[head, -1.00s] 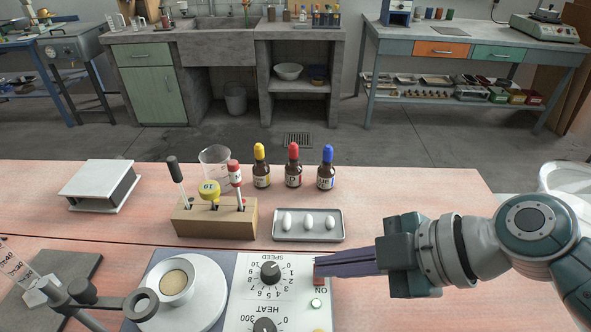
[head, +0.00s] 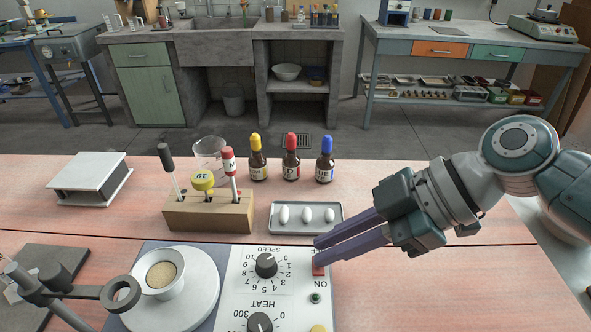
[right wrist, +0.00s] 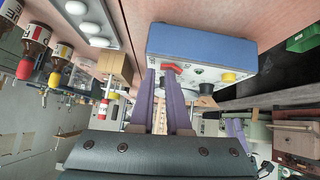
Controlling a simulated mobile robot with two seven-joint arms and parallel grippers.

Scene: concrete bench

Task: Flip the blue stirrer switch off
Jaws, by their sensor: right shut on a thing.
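The blue stirrer, with a white panel (head: 285,290), stands at the bottom centre of the head view. Its blue side (right wrist: 205,45) shows in the right wrist view. Its red switch (head: 319,268) is at the panel's right edge, beside the label ON. My right gripper (head: 318,250) reaches in from the right. Its two purple fingers are a little apart, with their tips at the switch, and are shut on it. In the right wrist view the red switch (right wrist: 172,67) shows at the fingertips. The fingers partly cover the switch, and I cannot tell its tilt.
A metal tray with white pills (head: 306,228) lies just behind the fingers. A ring stand (head: 70,291) reaches over at left. The bench right of the bottles is clear.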

